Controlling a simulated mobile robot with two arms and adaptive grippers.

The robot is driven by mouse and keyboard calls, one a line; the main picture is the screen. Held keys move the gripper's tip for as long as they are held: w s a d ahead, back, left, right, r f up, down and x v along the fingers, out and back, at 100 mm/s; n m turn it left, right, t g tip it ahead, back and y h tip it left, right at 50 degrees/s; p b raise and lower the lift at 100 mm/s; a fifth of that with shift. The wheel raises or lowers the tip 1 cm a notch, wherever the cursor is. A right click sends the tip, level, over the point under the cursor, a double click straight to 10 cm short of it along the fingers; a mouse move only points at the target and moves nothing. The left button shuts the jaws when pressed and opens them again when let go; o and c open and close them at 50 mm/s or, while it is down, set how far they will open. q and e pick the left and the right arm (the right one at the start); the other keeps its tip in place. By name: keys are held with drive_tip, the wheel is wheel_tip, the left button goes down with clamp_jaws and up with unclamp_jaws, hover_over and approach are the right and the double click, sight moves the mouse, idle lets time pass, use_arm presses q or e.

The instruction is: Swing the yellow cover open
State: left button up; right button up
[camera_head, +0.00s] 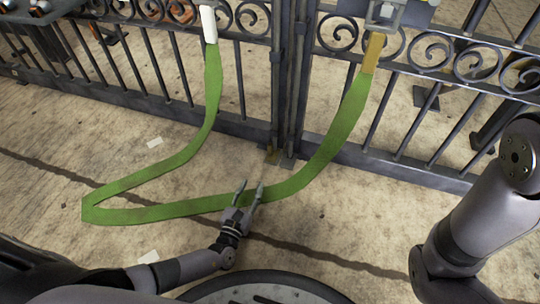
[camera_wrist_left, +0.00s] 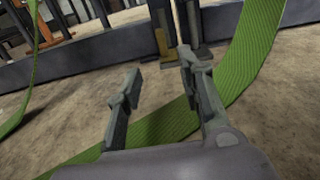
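No clearly recognisable yellow cover shows. A yellow-tan piece (camera_head: 373,53) is at the upper right end of the green strap (camera_head: 335,140), just below a grey fitting (camera_head: 388,14) on the gate, cut by the top edge. A small yellow bit (camera_head: 433,3) also shows at the top edge. My left gripper (camera_head: 250,189) is open, low in front of the gate by the strap's lower run. In the left wrist view its fingers (camera_wrist_left: 160,73) are apart with nothing between the tips; the strap (camera_wrist_left: 172,120) passes behind them. My right gripper is out of view.
A dark iron gate (camera_head: 285,80) with scrolls and bars spans the back. The strap's other end has a white piece (camera_head: 208,24) at the gate's top left. My right arm is at the right edge. The stone floor (camera_head: 50,190) is mostly clear, with small pale scraps.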

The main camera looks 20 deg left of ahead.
sight(269, 147)
use_arm(q)
drive_tip(key=w+b, duration=0.2)
drive_tip(key=w, duration=0.3)
drive_tip(key=w+b, duration=0.3)
drive_tip(key=w, duration=0.2)
drive_tip(key=w+b, duration=0.2)
drive_tip(key=w, duration=0.3)
drive_tip(key=shift+w+d+f, duration=0.1)
drive_tip(key=shift+w+d, duration=0.15)
drive_tip(key=shift+w, duration=0.1)
drive_tip(key=shift+w+b, duration=0.45)
drive_tip(key=shift+w, duration=0.2)
drive_tip(key=shift+c, duration=0.4)
clamp_jaws()
